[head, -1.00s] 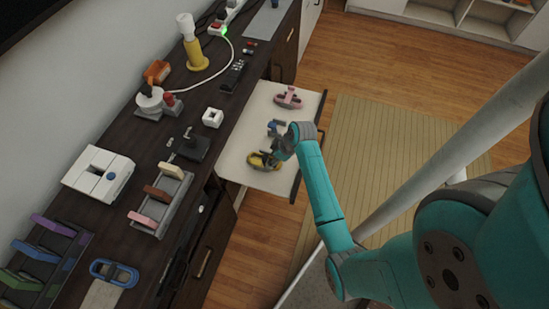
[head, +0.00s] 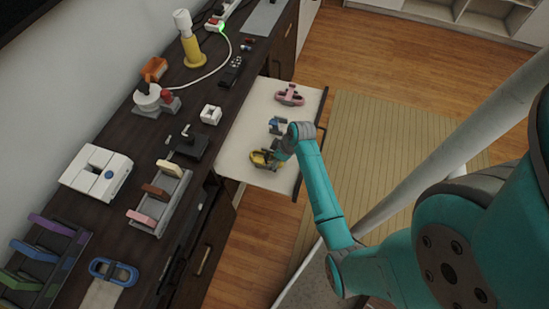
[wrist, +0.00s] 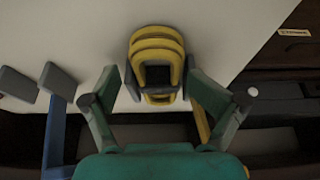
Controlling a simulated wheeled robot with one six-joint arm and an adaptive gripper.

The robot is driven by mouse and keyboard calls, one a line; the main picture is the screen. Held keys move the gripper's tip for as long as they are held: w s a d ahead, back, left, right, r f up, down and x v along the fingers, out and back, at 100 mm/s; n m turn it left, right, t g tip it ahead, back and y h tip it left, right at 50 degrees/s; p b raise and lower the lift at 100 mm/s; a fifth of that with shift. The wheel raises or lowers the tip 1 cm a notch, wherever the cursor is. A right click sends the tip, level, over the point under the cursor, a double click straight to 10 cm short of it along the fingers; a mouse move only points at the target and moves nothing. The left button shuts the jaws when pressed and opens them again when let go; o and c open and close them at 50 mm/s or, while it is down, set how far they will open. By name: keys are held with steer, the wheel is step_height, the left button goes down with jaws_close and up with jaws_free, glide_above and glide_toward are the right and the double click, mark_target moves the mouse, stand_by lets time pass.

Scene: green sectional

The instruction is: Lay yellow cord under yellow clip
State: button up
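The yellow cord (wrist: 157,45), a small looped bundle, shows between my fingertips in the wrist view, over the white surface. In the head view the yellow piece (head: 262,160) lies near the front of the pulled-out tray (head: 236,152). My gripper (wrist: 160,84) is low over it, with one finger at each side of the bundle. I cannot tell whether the fingers press on it. A yellow bar (wrist: 201,122), perhaps part of the yellow clip, shows beside the right finger. My gripper hides part of the yellow piece in the head view (head: 283,153).
A blue piece (head: 275,125) and a pink one (head: 290,95) lie farther back on the tray. The dark counter (head: 135,135) at left holds a white box (head: 85,182), a slotted rack and a blue looped piece (head: 113,270).

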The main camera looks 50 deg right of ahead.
steer(key=v, duration=1.2)
steer(key=shift+a+f, duration=0.1)
stand_by(0.4)
steer(key=s+a+f+m+t+h, duration=0.2)
steer(key=s+a, duration=0.3)
steer(key=a, duration=0.3)
steer(key=s+a+f+m+t+h, duration=0.1)
steer(key=s+a+t, duration=0.1)
steer(key=s+a, duration=0.5)
steer(key=s+a+r+t, duration=0.3)
steer(key=s+r, duration=0.3)
steer(key=r, duration=0.3)
steer(key=s+a+r+m+t+y, duration=0.1)
steer(key=s+a+r+t, duration=0.2)
steer(key=s+a+r, duration=0.3)
step_height(320, 180, up, 5)
steer(key=shift+a+f, duration=0.15)
steer(key=shift+f, duration=0.05)
steer(key=shift+s, duration=0.1)
